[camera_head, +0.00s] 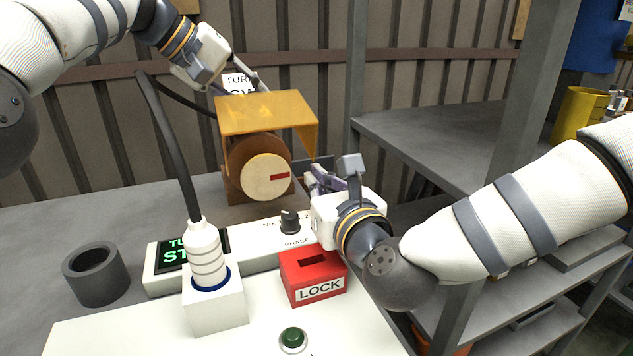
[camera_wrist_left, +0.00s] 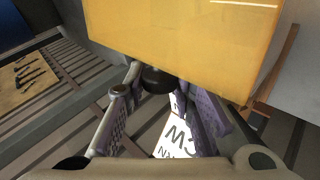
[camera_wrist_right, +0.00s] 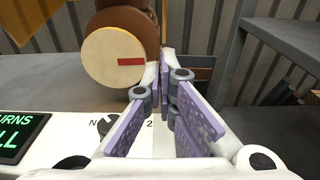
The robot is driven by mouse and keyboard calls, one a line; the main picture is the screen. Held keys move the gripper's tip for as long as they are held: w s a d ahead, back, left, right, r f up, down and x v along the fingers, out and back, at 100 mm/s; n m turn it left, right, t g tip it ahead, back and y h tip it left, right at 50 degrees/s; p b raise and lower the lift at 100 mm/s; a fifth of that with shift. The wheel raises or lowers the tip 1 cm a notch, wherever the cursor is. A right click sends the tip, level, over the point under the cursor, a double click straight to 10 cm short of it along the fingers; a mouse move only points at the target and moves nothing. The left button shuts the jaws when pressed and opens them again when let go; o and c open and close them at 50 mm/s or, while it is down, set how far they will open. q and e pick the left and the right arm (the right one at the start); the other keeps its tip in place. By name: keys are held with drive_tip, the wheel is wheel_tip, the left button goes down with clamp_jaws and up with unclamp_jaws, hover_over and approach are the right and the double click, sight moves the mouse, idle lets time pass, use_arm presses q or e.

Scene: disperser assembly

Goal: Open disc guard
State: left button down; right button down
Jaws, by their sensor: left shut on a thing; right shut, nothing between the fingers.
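The disc guard (camera_head: 265,113) is a translucent orange cover over the top of the brown housing (camera_head: 237,160). The pale disc (camera_head: 266,177) with a red mark faces me below the guard and also shows in the right wrist view (camera_wrist_right: 110,55). My left gripper (camera_head: 258,84) is behind the guard, shut on it; the exact contact is partly hidden. The guard fills the top of the left wrist view (camera_wrist_left: 185,40). My right gripper (camera_head: 310,180) is shut and empty, just right of the disc; its fingers also show in the right wrist view (camera_wrist_right: 166,75).
Below the disc is a white panel with a green display (camera_head: 183,247) and a black phase knob (camera_head: 289,222). A red LOCK block (camera_head: 313,277), a plug with cable (camera_head: 205,258) and a grey ring (camera_head: 95,273) stand in front. Shelves (camera_head: 430,130) are right.

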use_arm(q)
drive_tip(key=shift+f, duration=0.1)
use_arm(e)
drive_tip(key=shift+s+r+g, duration=0.15)
drive_tip(key=shift+r+g, duration=0.25)
drive_tip(key=shift+r, duration=0.45)
use_arm(q)
drive_tip(key=c, duration=1.4)
unclamp_jaws()
use_arm(e)
drive_tip(key=shift+d, duration=0.1)
use_arm(q)
drive_tip(key=shift+o, duration=0.2)
